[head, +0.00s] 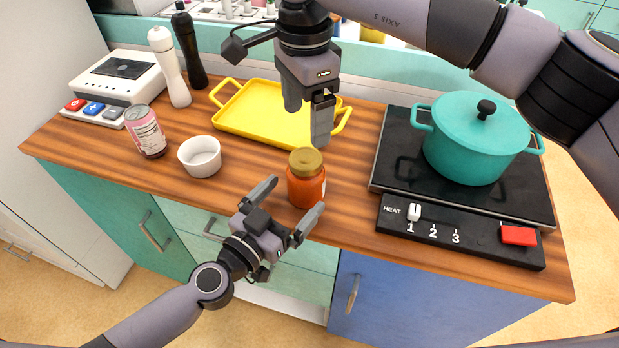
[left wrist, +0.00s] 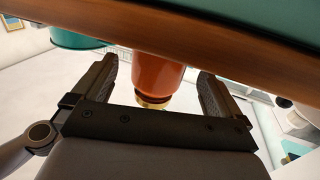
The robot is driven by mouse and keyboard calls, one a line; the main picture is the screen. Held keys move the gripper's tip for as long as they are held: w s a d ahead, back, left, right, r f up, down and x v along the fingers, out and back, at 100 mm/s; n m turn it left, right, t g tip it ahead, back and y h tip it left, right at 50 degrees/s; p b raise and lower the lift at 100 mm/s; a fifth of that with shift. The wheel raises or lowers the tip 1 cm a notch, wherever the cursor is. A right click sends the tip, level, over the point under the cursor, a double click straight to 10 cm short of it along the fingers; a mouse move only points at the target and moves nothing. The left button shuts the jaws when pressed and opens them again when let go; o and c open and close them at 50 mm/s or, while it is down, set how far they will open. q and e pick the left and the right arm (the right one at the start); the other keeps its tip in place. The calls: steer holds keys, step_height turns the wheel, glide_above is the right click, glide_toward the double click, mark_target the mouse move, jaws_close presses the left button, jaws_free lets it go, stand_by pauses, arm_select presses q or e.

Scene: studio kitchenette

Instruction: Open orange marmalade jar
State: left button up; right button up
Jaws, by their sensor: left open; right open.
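The orange marmalade jar (head: 306,188) stands upright near the front edge of the wooden counter in the head view. Its gold lid (head: 305,161) is on. My left gripper (head: 288,208) is open, its fingers pointing at the jar from the front, one toward each side. In the left wrist view the jar (left wrist: 160,77) appears upside down between the open left fingers (left wrist: 157,88), with clearance on both sides; the lid (left wrist: 152,103) shows below it. My right gripper (head: 307,117) is open, fingers pointing down, above and behind the jar, and holds nothing.
A yellow tray (head: 240,118) lies behind the jar. A white bowl (head: 200,157) and a pink can (head: 146,132) stand to its left. A black hotplate (head: 401,165) with a teal pot (head: 466,150) is to its right. The counter's front edge is close to the jar.

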mark_target(311, 177)
arm_select(q)
steer(key=shift+x, duration=3.4)
